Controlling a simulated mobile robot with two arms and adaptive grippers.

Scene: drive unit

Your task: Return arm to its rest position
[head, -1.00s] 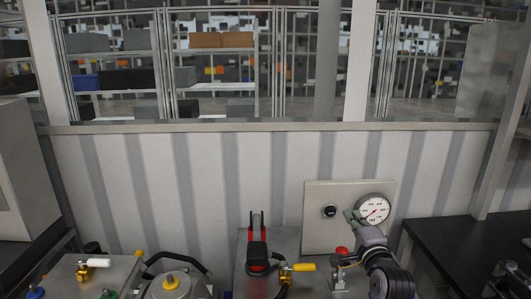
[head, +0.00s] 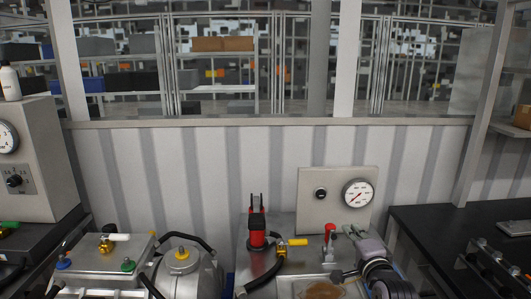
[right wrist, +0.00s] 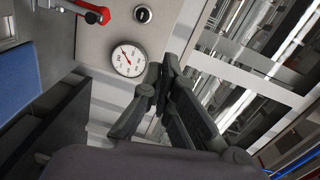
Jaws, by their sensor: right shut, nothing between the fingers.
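My right arm comes in at the lower right of the head view. In the right wrist view the dark fingers of this gripper (right wrist: 160,78) are together with nothing held. They overlap the right side of the round white gauge (right wrist: 126,59) in that picture. My left gripper is in neither view.
A red-handled lever (head: 330,236) stands upright just left of my right wrist. A red and black tool (head: 257,225) and a yellow-handled valve (head: 290,243) are further left. A black table (head: 440,222) stands to the right.

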